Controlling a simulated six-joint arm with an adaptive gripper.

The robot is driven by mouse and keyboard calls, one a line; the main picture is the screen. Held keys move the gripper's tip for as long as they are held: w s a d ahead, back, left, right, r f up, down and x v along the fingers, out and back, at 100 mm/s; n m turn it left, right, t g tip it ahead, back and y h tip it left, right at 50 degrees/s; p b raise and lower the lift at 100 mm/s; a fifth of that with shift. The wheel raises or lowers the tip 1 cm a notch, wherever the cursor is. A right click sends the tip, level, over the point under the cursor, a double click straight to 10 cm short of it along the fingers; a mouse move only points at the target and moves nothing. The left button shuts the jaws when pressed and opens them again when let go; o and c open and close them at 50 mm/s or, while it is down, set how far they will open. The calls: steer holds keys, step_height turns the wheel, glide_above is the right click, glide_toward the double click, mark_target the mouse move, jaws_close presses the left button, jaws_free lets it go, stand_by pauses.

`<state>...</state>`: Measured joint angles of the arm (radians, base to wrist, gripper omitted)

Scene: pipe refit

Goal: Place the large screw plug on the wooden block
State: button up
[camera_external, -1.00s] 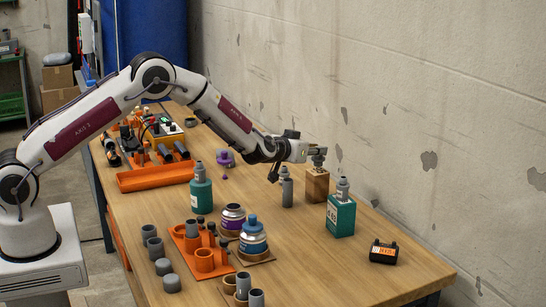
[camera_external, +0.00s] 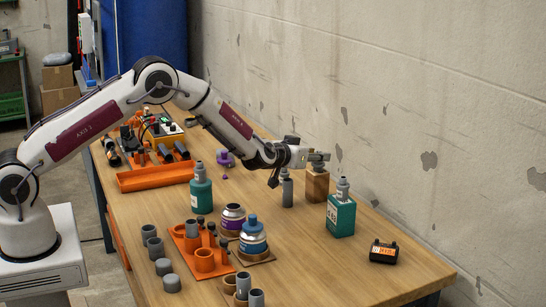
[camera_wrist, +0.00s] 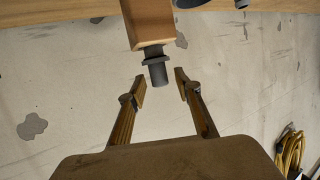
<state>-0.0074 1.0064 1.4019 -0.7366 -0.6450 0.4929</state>
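The large screw plug (camera_wrist: 156,68) is dark grey with a wider collar and a narrower end. It stands on the wooden block (camera_wrist: 149,22), which appears upside down in the wrist view. In the external view the wooden block (camera_external: 317,187) stands near the wall side of the table, with the plug (camera_external: 318,167) on top, partly hidden. My gripper (camera_wrist: 160,87) is open. In the external view my gripper (camera_external: 322,156) is at the height of the plug.
A grey bottle-like piece (camera_external: 287,190) stands left of the block, close under my wrist. A teal box (camera_external: 341,215) with a grey fitting stands to the right. A black case (camera_external: 383,251), orange rack (camera_external: 203,258) and several grey pipe pieces lie nearer.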

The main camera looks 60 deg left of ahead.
steer(key=shift+r, duration=0.2)
steer(key=shift+s+d, duration=0.15)
steer(key=shift+s, duration=0.05)
steer(key=v, duration=1.1)
steer(key=shift+s, duration=0.25)
steer(key=shift+d+r, duration=0.1)
steer(key=shift+r, duration=0.05)
stand_by(0.6)
steer(key=s+d+r+m+g+h, duration=0.1)
steer(key=s+d+r+m+h, duration=0.15)
steer(key=s+d+r, duration=0.45)
steer(key=s+d+r+m+g+h, duration=0.15)
steer(key=s+r+h, duration=0.25)
steer(key=s+r, duration=0.6)
steer(key=s+a+f+g, duration=0.1)
steer(key=s+g, duration=0.1)
steer(key=s, duration=1.5)
steer(key=s+a+f+m+g, duration=0.1)
steer(key=s+g, duration=0.2)
steer(key=s, duration=1.4)
steer(key=shift+f, duration=0.35)
